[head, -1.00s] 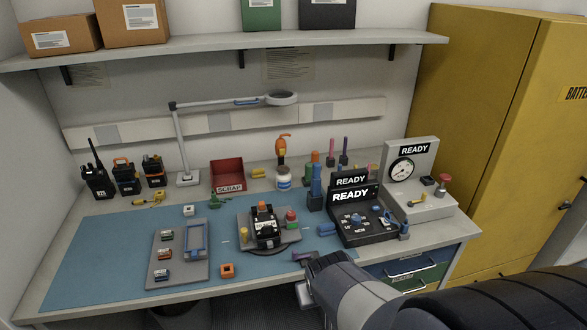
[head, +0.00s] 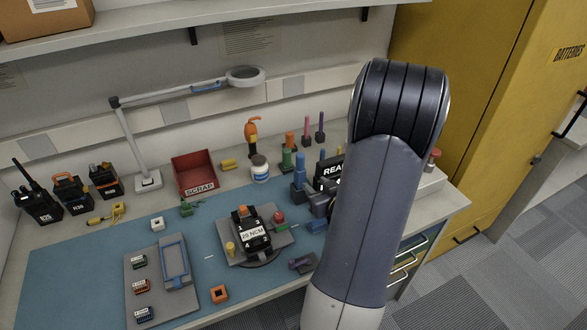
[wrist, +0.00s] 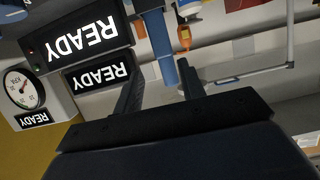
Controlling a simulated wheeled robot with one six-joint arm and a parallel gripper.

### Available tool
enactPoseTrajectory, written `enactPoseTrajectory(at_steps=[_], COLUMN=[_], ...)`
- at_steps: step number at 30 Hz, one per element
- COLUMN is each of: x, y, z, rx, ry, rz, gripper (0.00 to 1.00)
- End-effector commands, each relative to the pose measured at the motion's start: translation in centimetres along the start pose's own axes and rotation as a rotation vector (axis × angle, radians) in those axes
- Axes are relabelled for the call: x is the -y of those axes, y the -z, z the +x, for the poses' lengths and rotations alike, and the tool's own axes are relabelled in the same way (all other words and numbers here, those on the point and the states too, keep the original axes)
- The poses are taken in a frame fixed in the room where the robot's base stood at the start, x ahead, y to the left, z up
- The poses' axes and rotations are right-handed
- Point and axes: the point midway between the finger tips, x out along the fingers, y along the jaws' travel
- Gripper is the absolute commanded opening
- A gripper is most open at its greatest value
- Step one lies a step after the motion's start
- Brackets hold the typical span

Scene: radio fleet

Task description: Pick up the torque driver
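The torque driver appears to be the blue upright tool (head: 300,172) beside the black READY unit. In the wrist view, which looks inverted, its blue shaft (wrist: 160,40) shows beyond and between the fingers. My gripper (head: 312,198) is low at the driver's right side in the head view, partly hidden by my arm. In the wrist view my gripper (wrist: 160,92) is open, with a clear gap between its two dark fingers. No grasp shows; I cannot tell whether a finger touches the driver.
The black READY unit (head: 328,168) stands close by, mostly behind my arm. Left of the driver are a white jar (head: 260,168), an orange-handled tool (head: 252,130) and a fixture (head: 275,247) holding a black radio. The blue mat (head: 75,270) has free room at left.

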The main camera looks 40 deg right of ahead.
Motion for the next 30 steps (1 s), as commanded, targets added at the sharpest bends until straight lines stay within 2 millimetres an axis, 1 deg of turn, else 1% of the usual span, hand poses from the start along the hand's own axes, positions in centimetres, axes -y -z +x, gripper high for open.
enactPoseTrajectory(at_steps=[6,9,17,25,30], x=[0.2,0.1,0.2,0.5,0.4], y=[0.1,0.0,-0.1,-0.4,-0.6], z=[3.2,4.5,6.1,9.4,10.5], rx=[-0.002,-0.001,-0.001,-0.001,-0.002], ry=[0.006,0.004,0.003,0.004,0.001], rz=[0.000,0.000,0.000,-0.001,0.000], gripper=[0.38,0.38,0.38,0.38,0.38])
